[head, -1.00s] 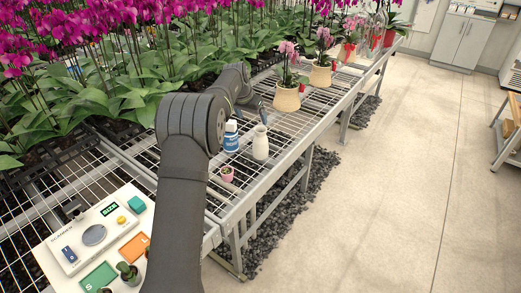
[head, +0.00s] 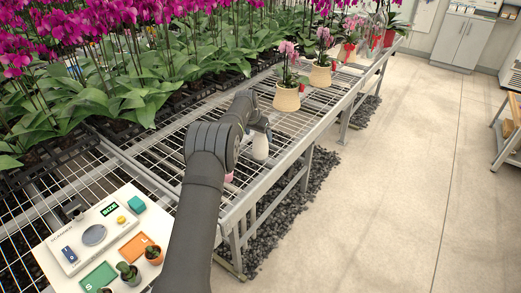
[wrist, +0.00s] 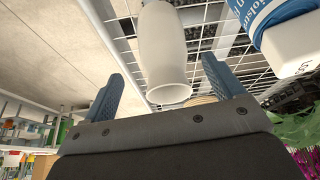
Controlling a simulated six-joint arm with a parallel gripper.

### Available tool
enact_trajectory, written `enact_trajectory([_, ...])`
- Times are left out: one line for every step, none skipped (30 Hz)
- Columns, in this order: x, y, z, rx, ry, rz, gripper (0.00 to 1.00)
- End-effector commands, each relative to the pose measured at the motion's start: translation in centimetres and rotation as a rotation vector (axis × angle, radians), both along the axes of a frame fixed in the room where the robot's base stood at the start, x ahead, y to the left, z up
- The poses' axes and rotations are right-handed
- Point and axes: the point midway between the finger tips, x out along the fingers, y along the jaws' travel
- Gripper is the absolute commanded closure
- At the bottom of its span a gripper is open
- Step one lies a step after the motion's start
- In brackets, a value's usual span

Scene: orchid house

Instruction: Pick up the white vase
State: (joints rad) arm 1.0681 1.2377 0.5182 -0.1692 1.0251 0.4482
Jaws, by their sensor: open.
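The white vase (head: 261,148) stands upright on the wire-mesh bench, its upper part partly covered by my gripper (head: 262,129) in the head view. In the wrist view my gripper (wrist: 163,68) is open, with one blue finger on each side of the vase (wrist: 160,50). Gaps show between the vase and both fingers. The vase's mouth faces the gripper's palm.
A blue-and-white bottle (wrist: 290,38) stands close beside the vase, outside one finger; my arm hides it in the head view. A pink pot (head: 229,177) is partly hidden by my arm. A potted orchid (head: 287,97) stands farther along the bench.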

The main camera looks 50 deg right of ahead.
Motion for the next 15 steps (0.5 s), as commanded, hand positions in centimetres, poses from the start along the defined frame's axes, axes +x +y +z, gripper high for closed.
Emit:
enact_trajectory([0.1,-0.3,-0.5,0.000,0.000,0.000,0.14])
enact_trajectory([0.2,-0.4,-0.9,0.001,0.001,0.000,0.14])
enact_trajectory([0.3,-0.7,-1.2,0.000,0.000,0.000,0.14])
enact_trajectory([0.3,-0.9,-1.5,0.001,0.001,0.000,0.14])
enact_trajectory([0.4,-1.1,-1.8,0.001,0.001,0.000,0.14])
enact_trajectory([0.5,-1.3,-2.1,0.001,0.001,0.000,0.14])
enact_trajectory([0.6,-1.5,-2.4,0.001,0.001,0.000,0.14])
enact_trajectory([0.6,-1.6,-2.7,0.002,0.001,0.000,0.14])
enact_trajectory([0.6,-1.8,-3.1,0.001,0.001,0.000,0.14])
enact_trajectory([0.6,-1.9,-3.4,0.001,0.001,0.001,0.14])
enact_trajectory([0.6,-2.0,-3.6,0.001,0.001,0.001,0.14])
enact_trajectory([0.6,-2.1,-3.8,0.000,0.001,0.001,0.14])
enact_trajectory([0.6,-2.1,-3.9,0.000,0.000,0.001,0.14])
enact_trajectory([0.6,-2.2,-4.0,0.000,0.000,0.001,0.14])
enact_trajectory([0.7,-2.2,-4.1,0.000,0.000,0.001,0.14])
